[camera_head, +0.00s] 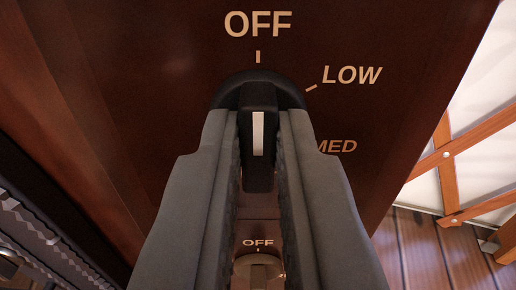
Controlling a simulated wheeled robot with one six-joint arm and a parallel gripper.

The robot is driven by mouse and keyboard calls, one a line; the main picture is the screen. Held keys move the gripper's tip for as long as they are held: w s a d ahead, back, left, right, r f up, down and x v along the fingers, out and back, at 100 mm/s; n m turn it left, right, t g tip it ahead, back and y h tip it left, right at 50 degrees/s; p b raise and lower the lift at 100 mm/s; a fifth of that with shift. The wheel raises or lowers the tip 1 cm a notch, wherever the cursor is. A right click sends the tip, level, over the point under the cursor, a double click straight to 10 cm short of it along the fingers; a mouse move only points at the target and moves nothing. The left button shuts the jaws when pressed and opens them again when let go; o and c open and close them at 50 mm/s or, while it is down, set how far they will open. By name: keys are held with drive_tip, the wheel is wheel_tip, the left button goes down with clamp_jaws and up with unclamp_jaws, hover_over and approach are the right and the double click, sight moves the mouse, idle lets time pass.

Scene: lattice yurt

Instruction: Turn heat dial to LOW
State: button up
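The black heat dial (262,90) is on a dark reddish-brown wooden panel (150,110). Its raised grip bar has a white pointer line that stands upright, in line with the OFF mark (257,24) above it. The LOW mark (352,75) is up and right of the dial. The MED mark (337,146) is partly hidden by my right finger. My gripper (259,140) has its two grey fingers on either side of the grip bar, closed against it. The fingers hide the lower sides of the dial.
Below, between my fingers, a second, pale dial (258,266) shows with its own OFF label. A wooden lattice (447,150) against a white wall and a plank floor (420,250) are at the right. A dark object with a jagged grey edge (40,235) is at the lower left.

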clamp_jaws()
drive_tip(key=shift+m, duration=0.3)
drive_tip(key=m, duration=0.5)
drive_tip(key=shift+d, duration=0.1)
drive_tip(key=m, duration=0.6)
drive_tip(key=shift+f, duration=0.15)
drive_tip(key=shift+m, duration=0.3)
drive_tip(key=o, duration=0.6)
unclamp_jaws()
drive_tip(key=shift+d, duration=0.1)
drive_tip(key=shift+s, duration=0.15)
